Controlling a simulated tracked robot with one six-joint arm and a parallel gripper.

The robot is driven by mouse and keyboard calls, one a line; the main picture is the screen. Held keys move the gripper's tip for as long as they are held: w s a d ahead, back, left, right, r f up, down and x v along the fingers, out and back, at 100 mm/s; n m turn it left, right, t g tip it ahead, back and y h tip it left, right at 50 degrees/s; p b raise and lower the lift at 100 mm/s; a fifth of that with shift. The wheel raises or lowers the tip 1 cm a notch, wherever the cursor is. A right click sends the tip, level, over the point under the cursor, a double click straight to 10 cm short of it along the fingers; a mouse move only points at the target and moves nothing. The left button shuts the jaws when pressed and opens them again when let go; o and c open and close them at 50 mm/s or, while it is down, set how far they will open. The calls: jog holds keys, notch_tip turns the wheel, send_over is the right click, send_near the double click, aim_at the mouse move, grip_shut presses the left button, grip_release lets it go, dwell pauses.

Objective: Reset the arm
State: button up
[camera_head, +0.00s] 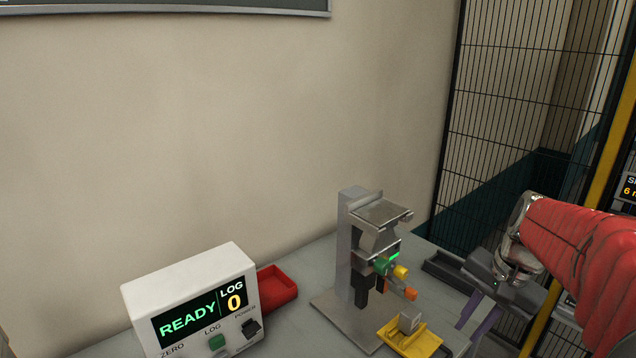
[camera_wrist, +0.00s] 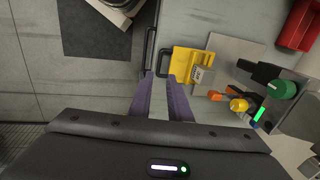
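My gripper (camera_head: 476,316) is at the right of the head view, above the bench's right side. In the wrist view its two purple fingers (camera_wrist: 161,80) stand apart with nothing between them, so it is open. My arm, in a red sleeve, reaches in from the right edge. A yellow tray (camera_head: 421,346) with a small grey block (camera_head: 409,323) lies left of the gripper. In the wrist view the yellow tray (camera_wrist: 183,56) and the labelled block (camera_wrist: 203,75) are just right of the fingertips, apart from them.
A grey clamp stand (camera_head: 347,240) with green (camera_head: 383,265), yellow (camera_head: 400,272) and orange parts stands behind the yellow tray. A white box (camera_head: 193,298) reading READY, LOG 0 and a red tray (camera_head: 277,287) are at left. A mesh fence (camera_head: 500,110) stands at right.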

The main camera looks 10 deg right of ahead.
jog(key=s+a+n+t, duration=0.1)
jog(key=s+a+n, duration=0.2)
jog(key=a, duration=0.3)
jog(key=s+a+r+n+t, duration=0.1)
jog(key=s+a+n, duration=0.2)
jog(key=a, duration=0.4)
jog(key=s+a+r+n+t+h, duration=0.1)
jog(key=s+a+n, duration=0.2)
jog(key=a+n, duration=0.2)
jog(key=shift+a+t, duration=0.4)
jog(key=shift+a, duration=0.3)
jog(key=shift+s, duration=0.15)
